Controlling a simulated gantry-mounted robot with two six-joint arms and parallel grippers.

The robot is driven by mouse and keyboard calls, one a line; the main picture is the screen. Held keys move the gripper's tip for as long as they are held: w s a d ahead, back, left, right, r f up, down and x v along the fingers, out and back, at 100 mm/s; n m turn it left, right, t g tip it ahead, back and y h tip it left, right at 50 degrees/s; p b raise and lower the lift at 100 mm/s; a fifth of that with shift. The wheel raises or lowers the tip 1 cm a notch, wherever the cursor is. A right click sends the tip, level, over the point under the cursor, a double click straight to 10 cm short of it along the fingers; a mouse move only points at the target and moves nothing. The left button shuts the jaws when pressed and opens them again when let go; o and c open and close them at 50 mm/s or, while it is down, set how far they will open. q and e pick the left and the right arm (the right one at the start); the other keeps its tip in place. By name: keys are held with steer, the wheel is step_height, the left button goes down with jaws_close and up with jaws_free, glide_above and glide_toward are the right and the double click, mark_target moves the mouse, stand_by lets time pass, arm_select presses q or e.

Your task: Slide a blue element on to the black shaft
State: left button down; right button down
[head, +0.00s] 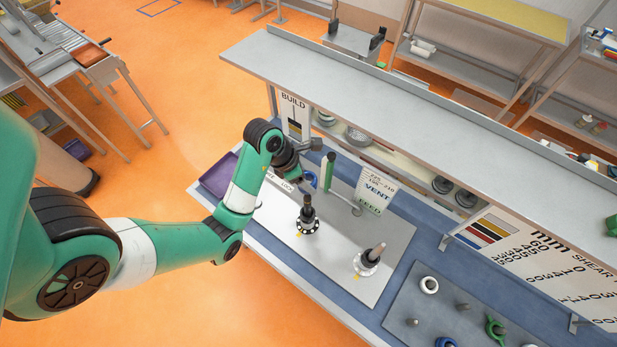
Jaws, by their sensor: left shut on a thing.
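A black shaft (308,208) stands upright on a round dark flanged base on the grey plate. A second, browner shaft (377,252) stands on a pale flanged base farther right. My left gripper (308,174) is just behind and above the black shaft's top. A blue ring-like element (445,342) shows at the bottom edge, on the grey panel at the right, partly cut off. My right gripper is out of view.
A green cylinder with a dark top (328,172) stands close right of my left gripper. A purple tray (219,176) lies behind my arm. The grey panel (398,309) holds a white ring (429,285), pegs and a green element (495,328). A long shelf (420,110) overhangs the back.

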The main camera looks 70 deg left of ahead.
arm_select(q)
steer(key=b, duration=0.7)
glide_above(307, 208)
steer(key=a, duration=0.1)
steer(key=shift+w+f, duration=0.2)
steer(key=shift+f, duration=3.3)
steer(key=shift+a+f+b, duration=0.1)
steer(key=shift+f+b, duration=5.9)
steer(key=shift+f, duration=0.05)
jaws_free()
